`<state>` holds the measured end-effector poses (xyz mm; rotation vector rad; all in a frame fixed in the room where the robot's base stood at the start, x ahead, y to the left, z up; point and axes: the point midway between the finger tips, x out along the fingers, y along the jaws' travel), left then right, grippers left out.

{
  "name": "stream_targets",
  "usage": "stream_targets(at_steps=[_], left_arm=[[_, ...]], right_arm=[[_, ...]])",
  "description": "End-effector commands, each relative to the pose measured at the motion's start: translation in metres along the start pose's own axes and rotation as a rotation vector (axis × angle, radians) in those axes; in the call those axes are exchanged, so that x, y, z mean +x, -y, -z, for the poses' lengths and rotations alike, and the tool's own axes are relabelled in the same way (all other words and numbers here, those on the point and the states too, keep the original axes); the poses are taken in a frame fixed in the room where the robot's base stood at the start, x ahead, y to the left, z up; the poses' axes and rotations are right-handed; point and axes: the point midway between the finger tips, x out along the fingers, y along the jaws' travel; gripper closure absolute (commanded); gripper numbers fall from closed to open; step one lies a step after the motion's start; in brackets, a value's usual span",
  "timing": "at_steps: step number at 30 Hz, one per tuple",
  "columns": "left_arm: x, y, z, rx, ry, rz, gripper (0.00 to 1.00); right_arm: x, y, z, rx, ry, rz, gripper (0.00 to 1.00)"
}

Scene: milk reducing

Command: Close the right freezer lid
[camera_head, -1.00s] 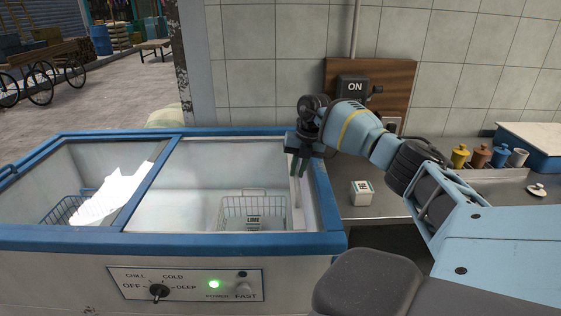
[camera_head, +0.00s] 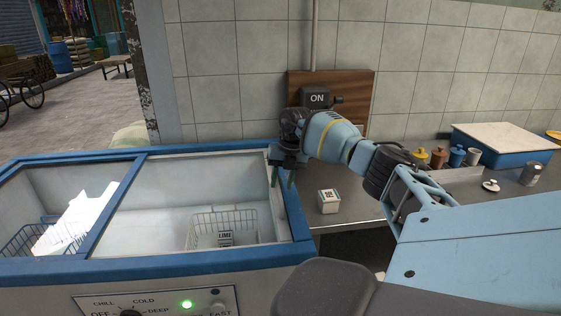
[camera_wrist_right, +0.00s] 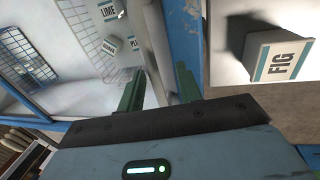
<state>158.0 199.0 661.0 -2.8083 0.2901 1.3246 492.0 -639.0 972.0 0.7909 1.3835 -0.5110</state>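The chest freezer (camera_head: 215,262) has a blue rim and two top bays, split by a blue bar (camera_head: 112,208). White glare lies over the left bay. Through the right bay (camera_head: 165,190) I see a wire basket with a LIME box (camera_head: 225,237). I cannot tell whether clear glass covers this bay. A pale strip (camera_head: 278,212) runs along its right side. My right gripper (camera_head: 282,182) points down at that side, near the back corner. In the right wrist view its green fingers (camera_wrist_right: 160,88) are apart, with a pale strip between them; contact is unclear. My left gripper is not in view.
A white FIG box (camera_head: 328,201) stands on the metal counter right of the freezer. A tiled wall with an ON switch (camera_head: 317,98) rises behind.

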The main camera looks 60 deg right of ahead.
Motion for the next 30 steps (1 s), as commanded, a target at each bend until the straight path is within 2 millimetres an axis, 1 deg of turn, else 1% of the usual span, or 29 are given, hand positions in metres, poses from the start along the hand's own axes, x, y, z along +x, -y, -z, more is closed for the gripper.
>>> stream_targets(at_steps=[5, 8, 11, 18, 21, 25, 30], left_arm=[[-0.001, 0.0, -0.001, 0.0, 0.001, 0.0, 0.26], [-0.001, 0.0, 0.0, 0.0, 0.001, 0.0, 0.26], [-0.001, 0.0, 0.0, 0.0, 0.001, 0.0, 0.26], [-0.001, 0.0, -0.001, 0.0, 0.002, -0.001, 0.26], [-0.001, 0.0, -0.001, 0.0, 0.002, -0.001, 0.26], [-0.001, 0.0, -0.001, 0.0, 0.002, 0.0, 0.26], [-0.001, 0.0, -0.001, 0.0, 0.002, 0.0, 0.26]], right_arm=[[0.001, -0.002, 0.0, -0.002, -0.001, -0.002, 0.65], [-0.002, -0.002, 0.0, -0.003, 0.0, -0.004, 0.65], [-0.012, -0.002, 0.0, -0.003, 0.002, -0.005, 0.65], [-0.05, -0.001, 0.0, -0.001, 0.002, -0.005, 0.65], [-0.064, -0.001, 0.0, -0.001, 0.002, -0.005, 0.65], [-0.074, 0.0, 0.0, -0.001, 0.001, -0.003, 0.65], [-0.078, 0.0, 0.0, 0.0, 0.0, -0.002, 0.65]])
